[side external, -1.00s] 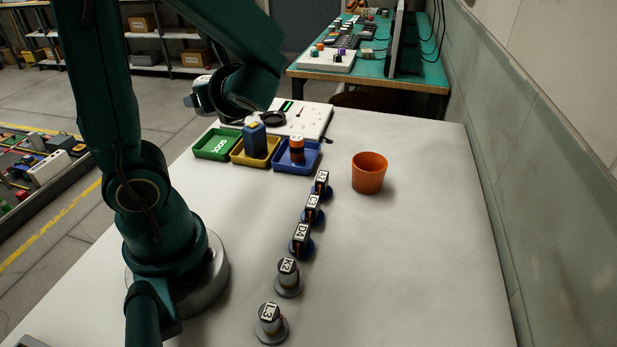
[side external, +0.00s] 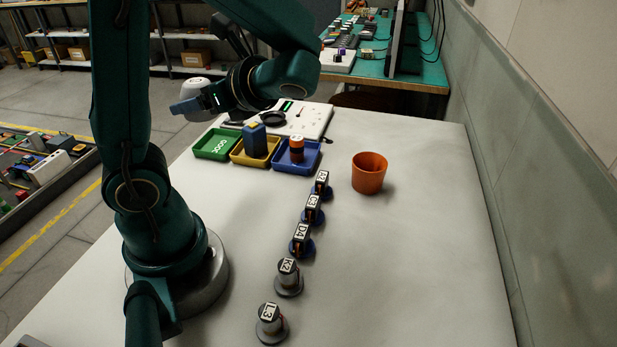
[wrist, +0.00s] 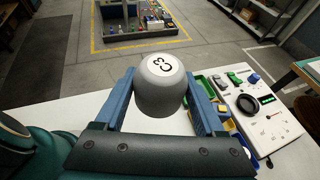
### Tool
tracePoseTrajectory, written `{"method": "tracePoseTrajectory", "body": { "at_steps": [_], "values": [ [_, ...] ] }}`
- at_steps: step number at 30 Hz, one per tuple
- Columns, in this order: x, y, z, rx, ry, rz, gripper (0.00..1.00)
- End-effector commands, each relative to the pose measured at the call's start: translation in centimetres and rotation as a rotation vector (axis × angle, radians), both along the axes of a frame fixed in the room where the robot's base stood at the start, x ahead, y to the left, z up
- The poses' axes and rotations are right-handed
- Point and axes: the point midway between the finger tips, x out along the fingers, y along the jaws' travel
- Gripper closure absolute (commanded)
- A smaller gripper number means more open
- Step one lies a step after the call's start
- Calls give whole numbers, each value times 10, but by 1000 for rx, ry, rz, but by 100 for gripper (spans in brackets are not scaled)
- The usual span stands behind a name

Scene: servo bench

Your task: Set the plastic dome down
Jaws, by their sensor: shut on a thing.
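The plastic dome is a pale grey rounded cap marked C3 (wrist: 161,85), and it also shows in the side external view (side external: 196,87). My gripper (wrist: 162,95) is shut on it, with one blue finger on each side. In the side external view my gripper (side external: 188,104) holds the dome in the air, left of and above the green tray (side external: 217,144). Nothing shows touching the dome except the fingers.
A yellow tray (side external: 239,158) holds a blue block and a blue tray (side external: 310,164) an orange-and-black cylinder. Several labelled servos (side external: 302,236) stand in a row. An orange cup (side external: 369,173) is to their right. A white panel (side external: 318,119) lies behind the trays. The table's right side is clear.

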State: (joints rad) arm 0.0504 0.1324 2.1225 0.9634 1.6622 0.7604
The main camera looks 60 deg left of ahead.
Motion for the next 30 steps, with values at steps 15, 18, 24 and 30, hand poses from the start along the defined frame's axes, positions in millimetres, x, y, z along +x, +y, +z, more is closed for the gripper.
{"method": "tracePoseTrajectory", "body": {
  "at_steps": [15, 18, 24, 30],
  "values": [
    [0, -122, -40, 2, 5, 1084, 82],
    [8, -149, -40, -2, 1, 1310, 82],
    [45, -193, -23, -7, -5, 1734, 82],
    [85, -215, 3, -3, -1, 2043, 82]
  ]
}}
